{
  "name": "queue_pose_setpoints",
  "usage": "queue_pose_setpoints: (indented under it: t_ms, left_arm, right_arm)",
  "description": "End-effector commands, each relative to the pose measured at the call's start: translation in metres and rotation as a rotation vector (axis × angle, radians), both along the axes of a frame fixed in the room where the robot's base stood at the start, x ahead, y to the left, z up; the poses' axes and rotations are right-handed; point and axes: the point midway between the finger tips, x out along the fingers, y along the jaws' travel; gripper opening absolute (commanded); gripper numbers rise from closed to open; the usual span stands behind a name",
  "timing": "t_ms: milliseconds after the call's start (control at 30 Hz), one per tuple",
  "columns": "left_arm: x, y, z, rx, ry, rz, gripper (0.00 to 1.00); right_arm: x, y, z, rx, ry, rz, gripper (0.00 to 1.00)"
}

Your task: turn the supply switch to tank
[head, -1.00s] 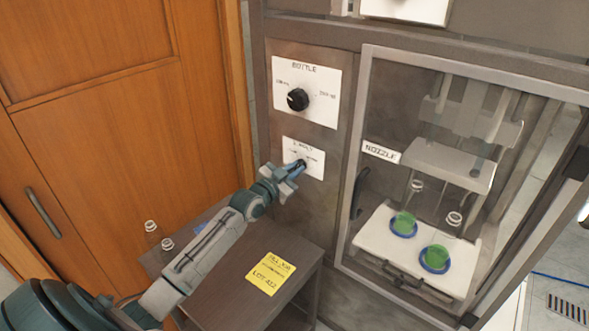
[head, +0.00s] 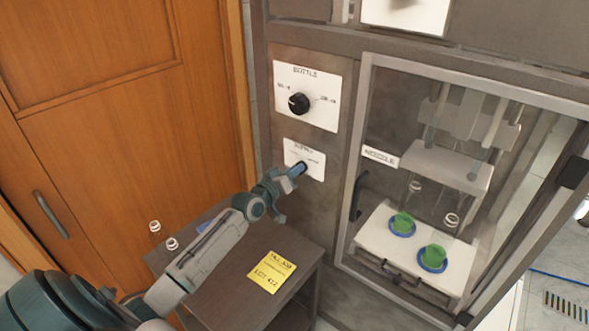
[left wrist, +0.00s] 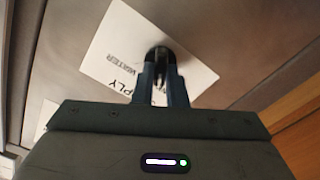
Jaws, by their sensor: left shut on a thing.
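The supply switch is a small dark knob on a white plate (head: 291,147) marked SUPPLY, below the bottle dial on the grey machine front. My left gripper (head: 296,170) reaches the plate from the lower left and is shut on the knob. In the left wrist view the fingers (left wrist: 161,82) hold the dark knob (left wrist: 159,54), in front of the tilted white plate (left wrist: 110,45). One label there reads WATER; the tank label cannot be read. The knob's pointer is hidden by the fingers. My right gripper is not in view.
The bottle dial (head: 299,103) sits above. A low dark table (head: 235,300) below bears a yellow note (head: 271,271) and clear bottles. A wooden door (head: 100,110) is left.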

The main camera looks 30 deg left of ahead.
Motion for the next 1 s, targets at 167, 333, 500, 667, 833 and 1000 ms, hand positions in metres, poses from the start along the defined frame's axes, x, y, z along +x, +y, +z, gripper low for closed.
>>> queue_pose_setpoints:
  t_ms: [167,333,500,667,833,1000]
  left_arm:
    - [-0.0002,0.0007,-0.0009,-0.112,0.012,0.000,0.00]
    - [-0.0002,0.0009,-0.0011,-0.187,0.017,0.001,0.00]
    - [-0.0001,0.0010,-0.0014,-0.228,0.020,0.000,0.00]
    - [-0.0001,0.0011,-0.0017,-0.242,0.020,0.000,0.00]
    - [-0.0001,0.0010,-0.0018,-0.244,0.021,0.000,0.00]
    - [-0.0001,0.0009,-0.0017,-0.245,0.021,0.000,0.00]
  right_arm:
    - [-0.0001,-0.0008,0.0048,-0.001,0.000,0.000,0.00]
    - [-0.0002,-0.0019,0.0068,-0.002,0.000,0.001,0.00]
    - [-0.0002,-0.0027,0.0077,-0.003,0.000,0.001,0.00]
    - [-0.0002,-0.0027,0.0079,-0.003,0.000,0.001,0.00]
    - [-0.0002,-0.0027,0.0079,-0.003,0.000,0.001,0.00]
    - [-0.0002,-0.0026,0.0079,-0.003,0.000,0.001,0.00]
